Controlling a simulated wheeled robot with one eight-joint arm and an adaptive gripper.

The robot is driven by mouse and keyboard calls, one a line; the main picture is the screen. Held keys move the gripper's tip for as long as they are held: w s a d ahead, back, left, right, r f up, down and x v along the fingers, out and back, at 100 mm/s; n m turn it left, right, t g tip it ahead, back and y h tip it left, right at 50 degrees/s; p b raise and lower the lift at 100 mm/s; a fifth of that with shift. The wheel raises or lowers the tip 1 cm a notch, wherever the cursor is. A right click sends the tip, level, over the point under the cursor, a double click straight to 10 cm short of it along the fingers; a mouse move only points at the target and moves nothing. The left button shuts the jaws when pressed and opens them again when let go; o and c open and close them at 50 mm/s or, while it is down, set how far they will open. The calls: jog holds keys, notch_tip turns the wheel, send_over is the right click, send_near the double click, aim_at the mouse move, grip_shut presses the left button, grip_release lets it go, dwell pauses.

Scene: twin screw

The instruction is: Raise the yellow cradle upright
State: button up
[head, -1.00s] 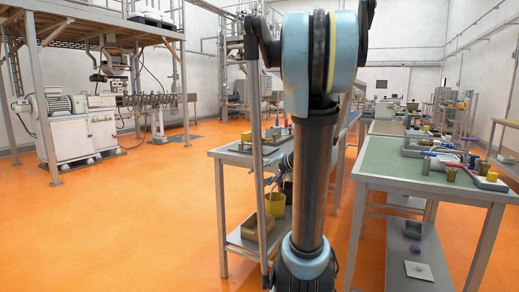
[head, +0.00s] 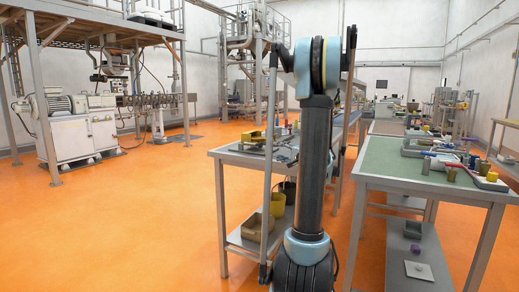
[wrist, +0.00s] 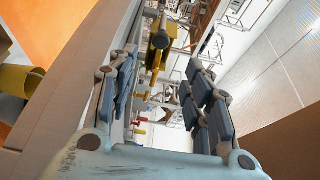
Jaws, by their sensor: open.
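The yellow cradle (head: 251,135) appears as a small yellow part on the grey bench, left of my arm in the head view. In the wrist view a yellow part (wrist: 157,42), which looks like the cradle, lies beyond my fingertips along the bench. My gripper (wrist: 162,62) is open, with its two fingers spread wide and nothing between them. The yellow part is ahead of the gap and apart from the fingers. My arm hides most of the gripper in the head view. The cradle's exact tilt is too small to tell.
A yellow bucket (head: 278,204) and a brown tray (head: 253,228) sit on the bench's lower shelf. The bench edge (wrist: 75,75) runs close along the left finger. A green-topped table (head: 400,168) with fittings stands to the right. Orange floor (head: 140,225) is open to the left.

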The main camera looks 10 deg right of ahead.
aim_at(261, 145)
jog(key=x, duration=1.5)
jog(key=shift+s+a, duration=0.1)
jog(key=shift+s, duration=0.05)
grip_shut()
